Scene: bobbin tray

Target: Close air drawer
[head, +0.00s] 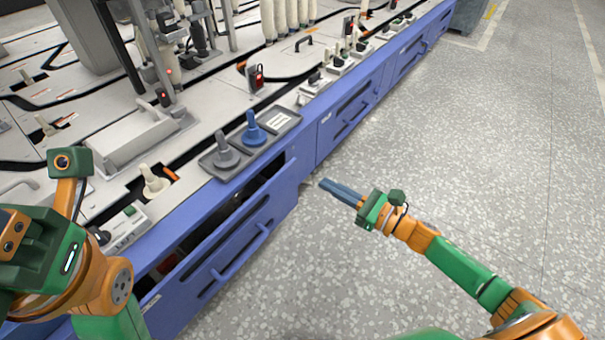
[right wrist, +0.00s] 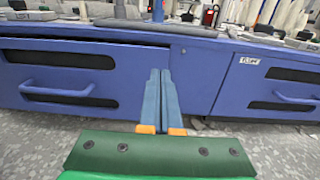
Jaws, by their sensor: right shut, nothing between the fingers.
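The blue drawer (head: 240,250) in the machine's front stands out from the frame, with a dark gap along its top. In the right wrist view its front (right wrist: 100,106) and bar handle (right wrist: 70,88) show at the left. My right gripper (head: 341,192) is shut and empty, its two blue-grey fingers side by side. It hangs over the floor, right of the drawer and apart from it in the head view. In the right wrist view the fingertips (right wrist: 160,72) point at the blue front near the drawer's right end. My left arm is at the left edge; its fingers are out of view.
Another blue drawer (head: 350,112) farther along looks flush. A tray (head: 222,172) with a grey and a blue bobbin-like piece sits on the machine top above the open drawer. The speckled floor (head: 470,150) to the right is clear.

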